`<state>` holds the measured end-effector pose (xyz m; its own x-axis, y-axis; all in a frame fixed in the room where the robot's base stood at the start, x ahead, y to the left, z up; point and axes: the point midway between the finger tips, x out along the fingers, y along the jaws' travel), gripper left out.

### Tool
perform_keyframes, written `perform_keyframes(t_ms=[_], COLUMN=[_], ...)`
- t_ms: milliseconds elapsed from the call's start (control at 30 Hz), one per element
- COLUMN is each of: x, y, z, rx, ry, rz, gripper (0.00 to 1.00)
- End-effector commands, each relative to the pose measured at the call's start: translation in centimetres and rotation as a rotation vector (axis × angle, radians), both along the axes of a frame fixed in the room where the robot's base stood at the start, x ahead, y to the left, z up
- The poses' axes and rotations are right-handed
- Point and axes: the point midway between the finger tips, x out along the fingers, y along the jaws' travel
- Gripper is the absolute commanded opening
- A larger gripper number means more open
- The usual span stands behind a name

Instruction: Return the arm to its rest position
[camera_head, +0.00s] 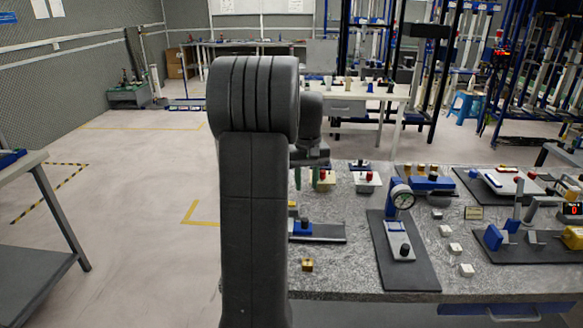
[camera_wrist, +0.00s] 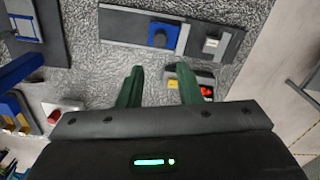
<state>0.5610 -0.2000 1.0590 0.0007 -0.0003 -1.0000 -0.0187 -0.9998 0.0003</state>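My arm rises in the middle of the head view, with its dark links in front of the workbench. My gripper (camera_wrist: 158,88) shows in the wrist view as two green fingers, spread apart with a gap between them. A small box with red and yellow parts (camera_wrist: 200,85) lies just beside and partly behind the right finger. In the head view the gripper is mostly hidden behind my arm.
The granite bench (camera_head: 350,270) carries a dial gauge stand (camera_head: 400,200), a blue clamp fixture (camera_head: 300,228), small white blocks (camera_head: 455,248) and button boxes (camera_head: 367,180). A grey table (camera_head: 40,200) stands at left. Open floor (camera_head: 130,160) lies between it and the bench.

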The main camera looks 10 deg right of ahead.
Motion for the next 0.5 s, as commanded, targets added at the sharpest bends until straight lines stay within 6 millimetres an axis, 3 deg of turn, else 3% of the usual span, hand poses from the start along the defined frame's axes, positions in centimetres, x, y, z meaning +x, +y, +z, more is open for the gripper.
perform_keyframes(t_ms=[167, 500], x=[-0.1, -0.1], y=[0.0, 0.0], z=[-2.0, -8.6], rx=[0.001, 0.002], ry=[0.005, 0.006], rz=[0.000, 0.000], gripper=[0.32, 0.32])
